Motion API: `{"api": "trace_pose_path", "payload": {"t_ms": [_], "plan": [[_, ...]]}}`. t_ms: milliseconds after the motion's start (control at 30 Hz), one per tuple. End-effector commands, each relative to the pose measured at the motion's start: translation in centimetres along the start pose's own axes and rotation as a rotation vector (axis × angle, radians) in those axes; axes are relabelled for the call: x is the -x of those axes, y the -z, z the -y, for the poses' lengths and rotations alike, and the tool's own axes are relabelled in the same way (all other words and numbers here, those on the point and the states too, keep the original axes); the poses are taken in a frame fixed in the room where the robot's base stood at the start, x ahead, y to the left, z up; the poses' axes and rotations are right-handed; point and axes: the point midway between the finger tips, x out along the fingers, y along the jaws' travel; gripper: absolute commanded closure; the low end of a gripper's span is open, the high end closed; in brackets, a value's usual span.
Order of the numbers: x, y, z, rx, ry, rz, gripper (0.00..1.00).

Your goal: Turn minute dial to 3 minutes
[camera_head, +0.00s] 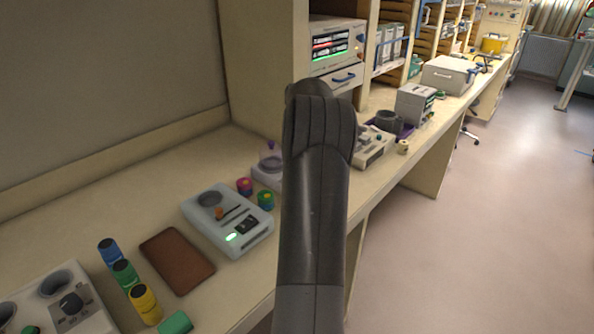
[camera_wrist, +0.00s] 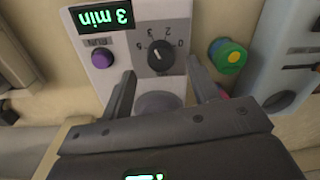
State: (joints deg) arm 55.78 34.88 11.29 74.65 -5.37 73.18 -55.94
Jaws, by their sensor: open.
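The minute dial (camera_wrist: 161,56) is a black knob on a grey panel with numbers around it, seen upside down in the wrist view. Its pale pointer mark tilts up and to the left; the exact number it meets is hard to read. The display (camera_wrist: 103,17) on the same white device (camera_wrist: 128,50) reads "3 min" in green. My gripper (camera_wrist: 161,68) is open, with one finger on each side of the dial, apart from it in the picture. In the head view the device (camera_head: 266,173) is mostly hidden behind my arm, and the gripper is not visible.
A purple button (camera_wrist: 102,57) and a round grey part (camera_wrist: 158,103) are on the device. The bench holds a brown pad (camera_head: 176,260) and several coloured bottles (camera_head: 124,273).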

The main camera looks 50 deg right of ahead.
Motion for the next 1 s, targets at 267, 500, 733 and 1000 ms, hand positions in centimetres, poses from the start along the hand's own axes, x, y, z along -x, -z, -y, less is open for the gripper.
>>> {"api": "trace_pose_path", "payload": {"t_ms": [267, 500, 733, 1000], "plan": [[5.3, 0.1, 0.0, 0.001, -0.001, -0.002, 0.45], [7.1, 0.0, 0.0, 0.000, 0.000, -0.001, 0.45], [7.1, 0.0, 0.0, 0.000, 0.001, -0.001, 0.45], [7.0, 0.0, 0.0, 0.000, 0.001, -0.001, 0.45]]}}
